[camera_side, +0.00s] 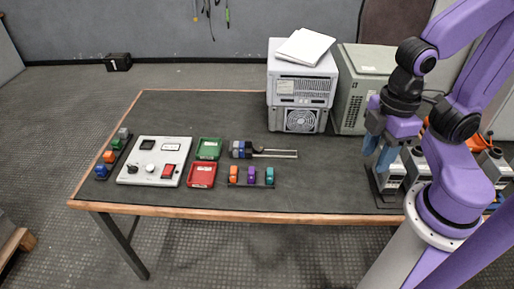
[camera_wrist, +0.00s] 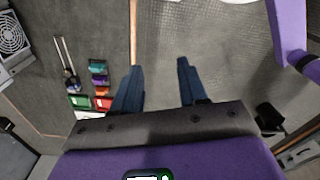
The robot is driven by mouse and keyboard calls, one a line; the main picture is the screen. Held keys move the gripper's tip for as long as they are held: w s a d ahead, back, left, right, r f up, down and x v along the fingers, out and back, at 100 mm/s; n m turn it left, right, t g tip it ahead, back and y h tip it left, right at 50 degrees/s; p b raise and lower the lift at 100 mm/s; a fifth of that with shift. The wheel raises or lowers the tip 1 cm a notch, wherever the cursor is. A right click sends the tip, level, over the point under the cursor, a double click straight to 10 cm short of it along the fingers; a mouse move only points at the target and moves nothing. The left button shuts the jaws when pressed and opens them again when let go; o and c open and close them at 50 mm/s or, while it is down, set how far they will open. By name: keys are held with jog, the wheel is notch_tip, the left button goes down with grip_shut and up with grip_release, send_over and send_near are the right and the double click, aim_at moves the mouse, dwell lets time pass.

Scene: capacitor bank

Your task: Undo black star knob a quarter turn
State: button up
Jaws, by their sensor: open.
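A white panel (camera_side: 128,174) lies on the left half of the table in the side view. A small round black knob (camera_side: 147,145) is at its upper left; its star shape is too small to make out. My gripper (camera_side: 380,153) is at the right end of the table, far from the panel, with its blue fingers pointing down. In the wrist view my gripper (camera_wrist: 158,67) is open, with nothing between its fingers. A sliver of the panel (camera_wrist: 88,115) shows there beside the left finger, and the knob is not visible.
A green tray (camera_side: 209,149) and a red tray (camera_side: 201,174) sit right of the panel. Colored blocks stand in rows on both sides. A grey cabinet (camera_side: 301,87) stands at the back. The table between the blocks and my gripper is clear.

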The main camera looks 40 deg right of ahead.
jog(key=shift+o, duration=1.1)
jog(key=shift+w+a, duration=0.1)
jog(key=w+a+f+m, duration=0.1)
jog(key=w+a, duration=0.2)
jog(key=w, duration=0.3)
jog(key=w+a+f+m, duration=0.1)
jog(key=w+a+m, duration=0.1)
jog(key=w, duration=0.4)
jog(key=m, duration=0.6)
send_over(261, 148)
notch_tip(261, 148, down, 20)
jog(key=r, duration=0.1)
jog(key=shift+a+f, duration=0.1)
jog(key=shift+f, duration=4.4)
